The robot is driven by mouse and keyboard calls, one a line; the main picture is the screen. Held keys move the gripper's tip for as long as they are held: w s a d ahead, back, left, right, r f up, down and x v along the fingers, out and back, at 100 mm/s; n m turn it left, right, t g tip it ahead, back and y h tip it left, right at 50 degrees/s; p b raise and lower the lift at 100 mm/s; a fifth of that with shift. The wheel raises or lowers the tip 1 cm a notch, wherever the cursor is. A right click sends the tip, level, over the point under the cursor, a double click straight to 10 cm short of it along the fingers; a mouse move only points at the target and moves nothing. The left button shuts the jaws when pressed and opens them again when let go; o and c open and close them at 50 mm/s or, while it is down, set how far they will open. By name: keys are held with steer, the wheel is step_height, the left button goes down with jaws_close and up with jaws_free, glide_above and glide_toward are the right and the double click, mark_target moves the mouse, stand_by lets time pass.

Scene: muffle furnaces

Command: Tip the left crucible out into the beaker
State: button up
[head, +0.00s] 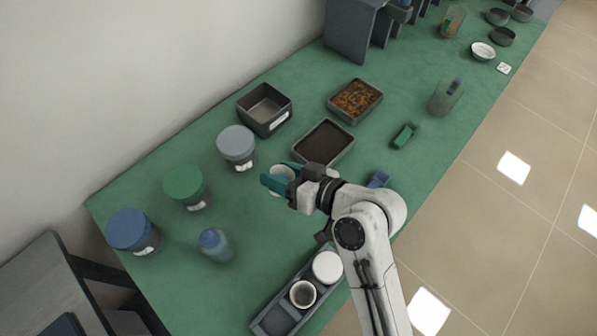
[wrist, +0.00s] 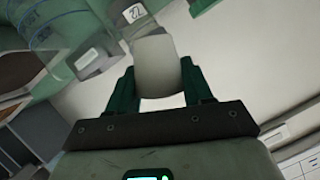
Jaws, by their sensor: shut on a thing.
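My gripper (head: 280,182) has its teal fingers shut on a white crucible (head: 282,171), held near the front edge of a tray of dark material. In the wrist view the pale crucible (wrist: 157,68) sits between the two teal fingers (wrist: 158,85); its contents do not show. The grey rack (head: 270,321) at the bottom has an empty left end, a crucible with dark contents (head: 303,293) and a white-topped one (head: 327,265). A clear, round-rimmed vessel (wrist: 58,28) shows at upper left in the wrist view; I cannot tell whether it is the beaker.
Blue (head: 131,230), green (head: 184,185) and grey-lidded (head: 236,144) jars stand at left, with a blue bottle (head: 215,244) in front. Behind my gripper are a dark-filled tray (head: 349,154), a brown-filled tray (head: 379,105) and a grey bin (head: 263,125).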

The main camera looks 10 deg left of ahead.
steer(key=shift+w+d+m+y, duration=0.1)
steer(key=shift+m+y, duration=0.2)
steer(key=shift+m, duration=0.3)
stand_by(0.5)
stand_by(0.4)
steer(key=shift+m+g+y, duration=0.3)
steer(key=shift+m, duration=0.2)
steer(key=shift+w+f, duration=0.1)
stand_by(0.3)
steer(key=shift+d+m, duration=0.1)
steer(key=shift+m, duration=0.2)
steer(key=shift+f+y, duration=0.1)
steer(key=shift+y, duration=0.2)
